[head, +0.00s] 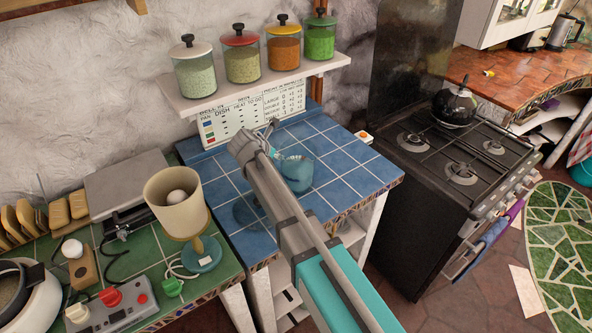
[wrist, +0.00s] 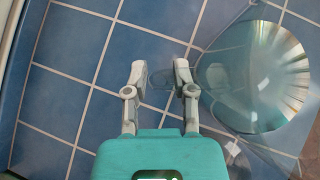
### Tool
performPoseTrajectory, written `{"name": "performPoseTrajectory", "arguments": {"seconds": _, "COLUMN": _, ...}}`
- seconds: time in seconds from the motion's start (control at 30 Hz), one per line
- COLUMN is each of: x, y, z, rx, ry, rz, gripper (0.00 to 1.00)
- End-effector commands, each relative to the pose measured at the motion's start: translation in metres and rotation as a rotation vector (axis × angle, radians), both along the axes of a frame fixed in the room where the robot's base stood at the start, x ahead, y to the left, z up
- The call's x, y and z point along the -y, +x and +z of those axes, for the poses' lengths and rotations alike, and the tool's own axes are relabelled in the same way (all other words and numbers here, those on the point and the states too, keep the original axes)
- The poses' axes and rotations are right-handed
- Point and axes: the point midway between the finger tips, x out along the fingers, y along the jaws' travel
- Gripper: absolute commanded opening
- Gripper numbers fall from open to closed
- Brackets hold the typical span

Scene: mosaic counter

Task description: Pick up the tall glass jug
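The tall glass jug (wrist: 255,75) is clear with a bluish tint. In the wrist view it stands on the blue tiles, just right of my gripper (wrist: 159,75). A faint clear loop, which looks like its handle, shows between my two fingers. In the head view the jug (head: 299,175) is on the blue-tiled counter, partly behind my arm. My gripper is open, with a gap between the fingertips. I cannot tell whether either finger touches the glass.
The blue counter (head: 340,166) is mostly clear. A shelf (head: 255,88) with several lidded jars hangs behind it, above a leaning chart (head: 255,115). A lamp (head: 180,205) stands on the left, and a black stove (head: 440,150) is on the right.

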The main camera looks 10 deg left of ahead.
Motion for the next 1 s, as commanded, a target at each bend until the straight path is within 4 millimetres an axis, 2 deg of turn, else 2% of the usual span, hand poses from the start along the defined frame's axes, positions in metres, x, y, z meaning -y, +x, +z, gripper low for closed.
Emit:
{"name": "performPoseTrajectory", "arguments": {"seconds": 0.13, "x": -0.0003, "y": -0.0002, "z": 0.0, "rx": 0.0, "ry": 0.0, "rz": 0.0, "gripper": 0.32}}
{"name": "performPoseTrajectory", "arguments": {"seconds": 0.3, "x": -0.0004, "y": -0.0003, "z": 0.0, "rx": 0.0, "ry": 0.0, "rz": 0.0, "gripper": 0.0}}
{"name": "performPoseTrajectory", "arguments": {"seconds": 1.0, "x": -0.0009, "y": -0.0004, "z": 0.0037, "rx": 0.002, "ry": -0.001, "rz": 0.002, "gripper": 0.0}}
